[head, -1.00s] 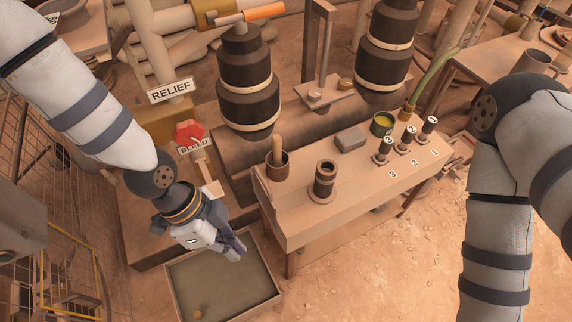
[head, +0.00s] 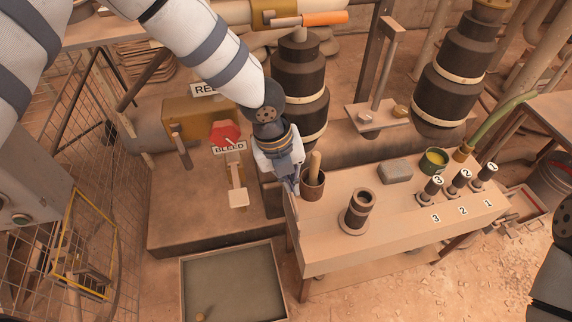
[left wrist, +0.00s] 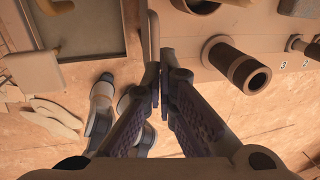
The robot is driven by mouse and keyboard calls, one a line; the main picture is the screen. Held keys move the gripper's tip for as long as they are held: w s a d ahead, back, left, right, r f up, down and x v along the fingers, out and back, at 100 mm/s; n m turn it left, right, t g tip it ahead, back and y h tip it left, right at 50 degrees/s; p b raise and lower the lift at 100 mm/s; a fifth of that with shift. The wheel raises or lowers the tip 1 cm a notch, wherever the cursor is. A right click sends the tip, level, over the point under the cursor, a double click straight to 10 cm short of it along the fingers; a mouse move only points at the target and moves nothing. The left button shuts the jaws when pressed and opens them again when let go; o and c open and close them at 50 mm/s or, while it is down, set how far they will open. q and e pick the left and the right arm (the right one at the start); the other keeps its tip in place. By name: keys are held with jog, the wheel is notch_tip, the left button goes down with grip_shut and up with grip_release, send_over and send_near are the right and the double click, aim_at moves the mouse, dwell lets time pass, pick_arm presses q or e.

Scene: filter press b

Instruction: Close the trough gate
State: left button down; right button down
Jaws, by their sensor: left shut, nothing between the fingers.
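My left gripper (head: 294,188) is shut and empty, pointing down at the left end of the tan bench, beside a brown cup with a wooden handle (head: 313,182). An upright tan panel (head: 291,222) stands at that bench end, just below the fingertips. It may be the trough gate; I cannot tell for sure. In the left wrist view the fingers (left wrist: 160,88) are together, with a narrow tan bar (left wrist: 154,38) just beyond their tips. Whether they touch it is unclear. My right gripper is out of view.
The bench (head: 400,222) carries a dark hollow cylinder (head: 357,210), a grey block (head: 395,171), a green cup (head: 433,161) and numbered levers. A shallow tray (head: 235,285) lies on the floor. A red BLEED valve (head: 223,133) and a wire fence stand left.

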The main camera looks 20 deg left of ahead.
aim_at(291, 204)
pick_arm(q)
jog(key=shift+w+d+f, duration=0.15)
jog(key=shift+f, duration=0.7)
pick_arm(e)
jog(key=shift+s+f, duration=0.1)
